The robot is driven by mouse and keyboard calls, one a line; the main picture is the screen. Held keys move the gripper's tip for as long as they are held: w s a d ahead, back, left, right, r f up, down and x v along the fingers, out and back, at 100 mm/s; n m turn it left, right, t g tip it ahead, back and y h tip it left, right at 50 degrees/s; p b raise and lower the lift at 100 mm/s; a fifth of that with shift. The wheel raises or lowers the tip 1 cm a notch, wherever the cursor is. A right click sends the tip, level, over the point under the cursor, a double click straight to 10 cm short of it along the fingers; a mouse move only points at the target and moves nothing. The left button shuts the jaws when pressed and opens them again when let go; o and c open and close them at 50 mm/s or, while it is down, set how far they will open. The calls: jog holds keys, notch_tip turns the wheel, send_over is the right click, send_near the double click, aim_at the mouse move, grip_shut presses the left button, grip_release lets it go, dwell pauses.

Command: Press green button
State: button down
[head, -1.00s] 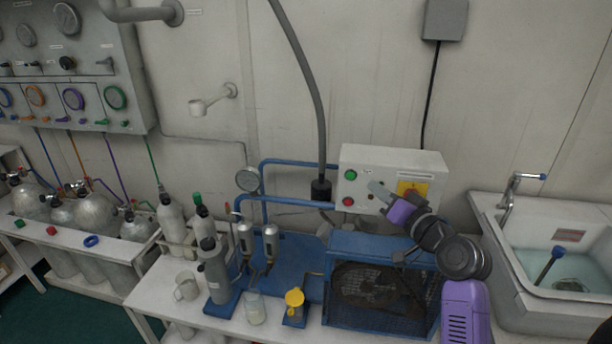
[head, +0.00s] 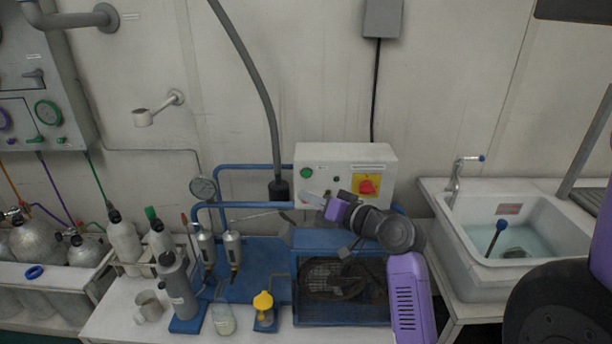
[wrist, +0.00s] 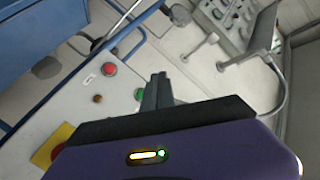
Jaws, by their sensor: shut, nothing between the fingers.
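The green button (head: 306,173) is at the upper left of the white control box's front face in the head view. In the wrist view the green button (wrist: 139,94) is just left of my fingers, partly hidden by them. My gripper (head: 304,196) is shut and empty, its tips in front of the box's left part, below the green button in the picture. In the wrist view my gripper (wrist: 158,77) points past the green button. I cannot tell how far the tips are from the panel.
A red button (wrist: 109,69) and a small amber one (wrist: 97,98) share the panel. A red knob on a yellow plate (head: 367,185) is at its right. A blue compressor frame (head: 340,240) stands below. A sink (head: 440,205) is at the right.

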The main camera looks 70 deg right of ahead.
aim_at(306, 174)
jog(key=w+d+b, duration=0.1)
jog(key=w+d, duration=0.1)
jog(key=d, duration=0.4)
jog(key=shift+w+d, duration=0.3)
dwell(1.8)
jog(key=shift+w+d, duration=0.2)
jog(key=shift+d, duration=0.15)
